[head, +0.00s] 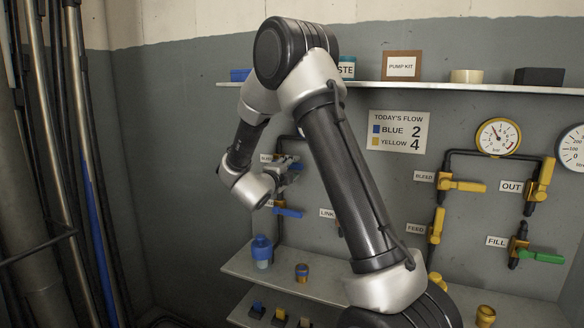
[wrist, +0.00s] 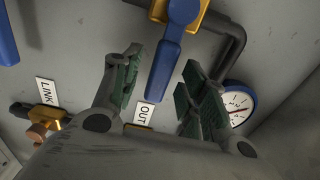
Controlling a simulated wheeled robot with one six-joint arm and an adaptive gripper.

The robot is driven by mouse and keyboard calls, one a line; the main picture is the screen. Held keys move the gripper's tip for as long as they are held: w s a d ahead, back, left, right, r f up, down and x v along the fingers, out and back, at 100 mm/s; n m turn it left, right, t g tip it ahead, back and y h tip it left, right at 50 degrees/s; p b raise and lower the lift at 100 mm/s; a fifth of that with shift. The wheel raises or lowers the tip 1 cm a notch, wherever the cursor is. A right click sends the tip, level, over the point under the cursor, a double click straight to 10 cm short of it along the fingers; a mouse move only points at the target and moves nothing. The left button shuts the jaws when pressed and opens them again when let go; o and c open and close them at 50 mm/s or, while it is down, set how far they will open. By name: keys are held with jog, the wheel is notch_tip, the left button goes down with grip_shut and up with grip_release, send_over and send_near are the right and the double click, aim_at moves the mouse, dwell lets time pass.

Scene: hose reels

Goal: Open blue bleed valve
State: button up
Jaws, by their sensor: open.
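The blue bleed valve shows at the top of the wrist view, with a gold body (wrist: 158,10) and a blue lever (wrist: 168,55). In the head view its lever (head: 296,166) points right along the wall, partly hidden by my gripper. My gripper (head: 288,176) is at this lever, in front of the wall. In the wrist view my gripper (wrist: 163,72) is open, with one finger on each side of the lever. Both fingers look apart from it; the depth between them and the lever is hard to tell. The bleed label (head: 266,157) is partly hidden.
A second blue lever (head: 288,212) is just below. The OUT label (wrist: 146,113), LINK valve (wrist: 45,120) and blue-rimmed gauge (wrist: 238,103) are close to my fingers. A dark pipe (wrist: 236,40) runs beside the valve. Shelves (head: 300,283) with containers lie below.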

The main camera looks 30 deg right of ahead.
jog(key=shift+x, duration=1.25)
jog(key=shift+c, duration=0.4)
grip_shut()
